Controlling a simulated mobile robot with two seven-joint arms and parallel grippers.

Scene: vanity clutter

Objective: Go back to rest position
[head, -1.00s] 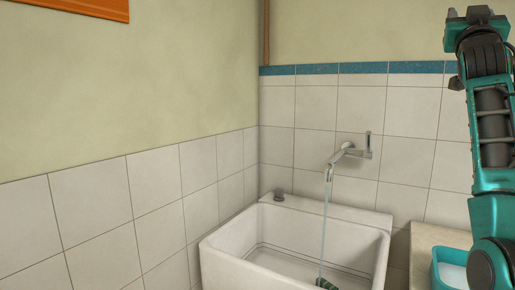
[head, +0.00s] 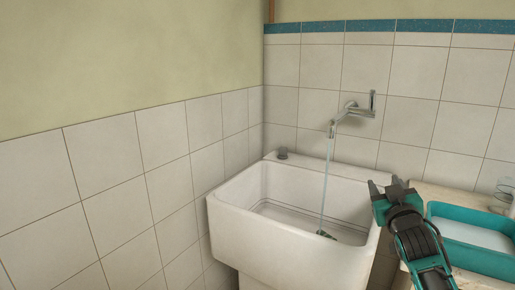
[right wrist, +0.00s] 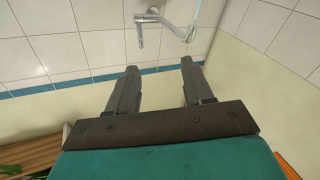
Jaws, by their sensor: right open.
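My right gripper (head: 386,186) shows at the right of the head view, in front of the sink's right rim. It is open and nothing shows between its fingers. In the right wrist view its two fingers (right wrist: 156,82) stand apart, with tiled wall behind them. My left gripper is not in view.
A white sink (head: 262,233) stands in the corner. A wall faucet (head: 352,110) runs water into it, onto a small dark object (head: 325,235). A teal tray (head: 468,258) sits on the counter at right, with a clear glass-like item (head: 504,190) behind it.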

